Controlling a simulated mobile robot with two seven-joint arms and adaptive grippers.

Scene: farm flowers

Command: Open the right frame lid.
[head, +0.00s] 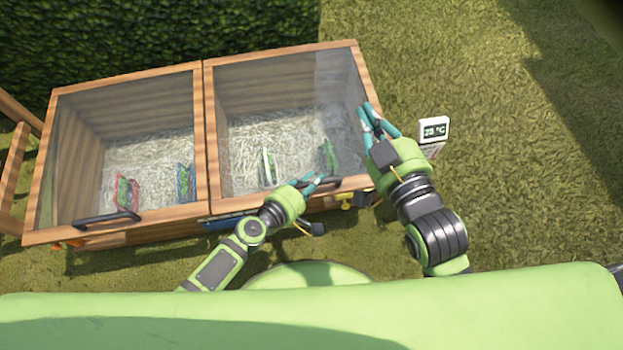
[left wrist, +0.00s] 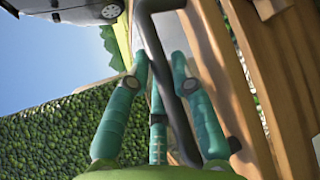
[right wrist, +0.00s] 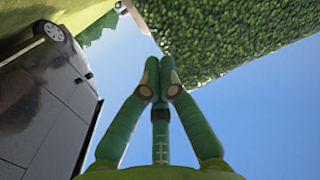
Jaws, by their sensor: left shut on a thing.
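The right frame lid (head: 285,58) is a glass pane in a wooden border. It appears to lie closed on the right half of the wooden cold frame. Its black handle (head: 343,183) is at the front edge. My left gripper (head: 311,183) is shut on this handle, and the handle (left wrist: 176,100) runs between its fingers in the left wrist view. My right gripper (head: 367,112) is at the lid's right edge in the head view. In the right wrist view its fingertips (right wrist: 159,75) meet with nothing between them. I cannot tell whether it touches the lid.
The left lid (head: 125,83) is closed and has its own black handle (head: 106,217). Several small coloured packets stand inside the frame. A white thermometer sign (head: 434,130) stands close right of my right gripper. A hedge (head: 150,35) is behind; grass to the right is clear.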

